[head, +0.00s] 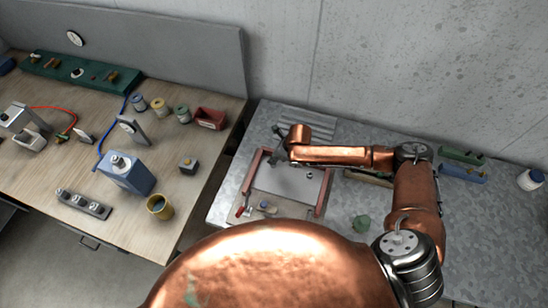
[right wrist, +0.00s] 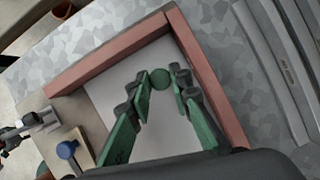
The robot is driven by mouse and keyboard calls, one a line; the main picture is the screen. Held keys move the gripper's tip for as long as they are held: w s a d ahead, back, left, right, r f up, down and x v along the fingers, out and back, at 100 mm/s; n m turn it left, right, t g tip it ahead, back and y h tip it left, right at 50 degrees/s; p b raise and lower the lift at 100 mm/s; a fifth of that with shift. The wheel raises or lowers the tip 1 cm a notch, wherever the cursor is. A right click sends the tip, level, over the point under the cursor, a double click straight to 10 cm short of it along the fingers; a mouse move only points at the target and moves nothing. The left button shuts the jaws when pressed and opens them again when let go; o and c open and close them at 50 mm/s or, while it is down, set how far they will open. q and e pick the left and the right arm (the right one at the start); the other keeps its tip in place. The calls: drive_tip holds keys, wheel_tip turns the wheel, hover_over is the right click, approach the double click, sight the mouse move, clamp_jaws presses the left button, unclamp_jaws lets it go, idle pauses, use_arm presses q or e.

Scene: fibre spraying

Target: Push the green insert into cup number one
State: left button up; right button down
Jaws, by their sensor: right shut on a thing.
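My right gripper (head: 282,163) reaches over the pale plate inside a reddish frame on the grey metal table. In the right wrist view, my right gripper (right wrist: 161,88) is shut on a small round green piece, which I take to be the green insert (right wrist: 160,78). The insert sits between the fingertips, above the plate near a corner of the frame. Its underside is hidden. I cannot make out a cup marked number one. My left gripper is not in view.
The reddish frame (right wrist: 107,54) borders the plate. A blue-knobbed part (right wrist: 67,150) and a red-handled clamp (head: 240,211) are at its near left. A crowded wooden bench (head: 115,219) stands left.

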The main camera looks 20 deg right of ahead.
drive_tip(key=shift+f, duration=0.15)
drive_tip(key=c, duration=1.7)
unclamp_jaws()
drive_tip(key=v, duration=1.2)
drive_tip(key=shift+a, duration=0.1)
